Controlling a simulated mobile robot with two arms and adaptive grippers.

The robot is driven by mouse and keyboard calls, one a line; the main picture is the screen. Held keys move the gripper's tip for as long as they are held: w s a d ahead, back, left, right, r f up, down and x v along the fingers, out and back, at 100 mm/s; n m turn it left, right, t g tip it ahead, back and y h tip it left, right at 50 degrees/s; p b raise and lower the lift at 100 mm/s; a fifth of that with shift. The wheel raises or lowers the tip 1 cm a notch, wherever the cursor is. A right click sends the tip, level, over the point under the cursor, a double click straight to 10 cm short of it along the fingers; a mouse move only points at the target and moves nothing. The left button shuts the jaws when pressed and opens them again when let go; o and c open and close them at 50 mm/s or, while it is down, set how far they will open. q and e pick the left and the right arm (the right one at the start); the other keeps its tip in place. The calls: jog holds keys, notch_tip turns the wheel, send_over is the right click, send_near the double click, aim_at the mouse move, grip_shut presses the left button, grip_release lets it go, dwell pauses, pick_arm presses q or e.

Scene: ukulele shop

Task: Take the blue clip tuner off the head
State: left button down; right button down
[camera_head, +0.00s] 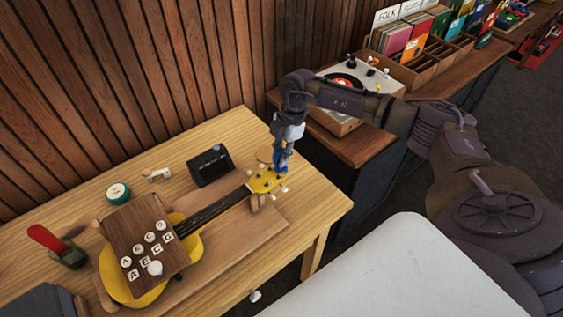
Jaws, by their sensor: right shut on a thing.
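A yellow ukulele (190,247) lies on a wooden board on the table, its neck pointing up and right. Its yellow head (265,182) has white tuning pegs along its sides. The blue clip tuner (281,160) is at the far right side of the head. My right gripper (282,152) comes down over it from above and is shut on it. Whether the tuner still touches the head cannot be told from this angle. My left gripper is not in view.
A dark box-like device (210,166) stands beside the neck. A brown lettered panel (150,243) covers part of the ukulele body. A round green-lidded tin (118,193) and a red-handled tool (52,243) are at left. A turntable (352,84) sits behind my right arm.

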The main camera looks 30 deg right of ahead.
jog(key=shift+d, duration=0.3)
dwell(0.4)
jog(key=shift+d, duration=0.7)
jog(key=shift+w+d, duration=0.1)
jog(key=shift+d, duration=0.05)
jog(key=shift+d+b, duration=0.3)
jog(key=shift+d, duration=0.8)
jog(key=shift+r, duration=0.25)
jog(key=a+p+v, duration=0.1)
jog(key=p+v, duration=0.6)
jog(key=shift+a+r, duration=0.35)
dwell(1.5)
dwell(0.4)
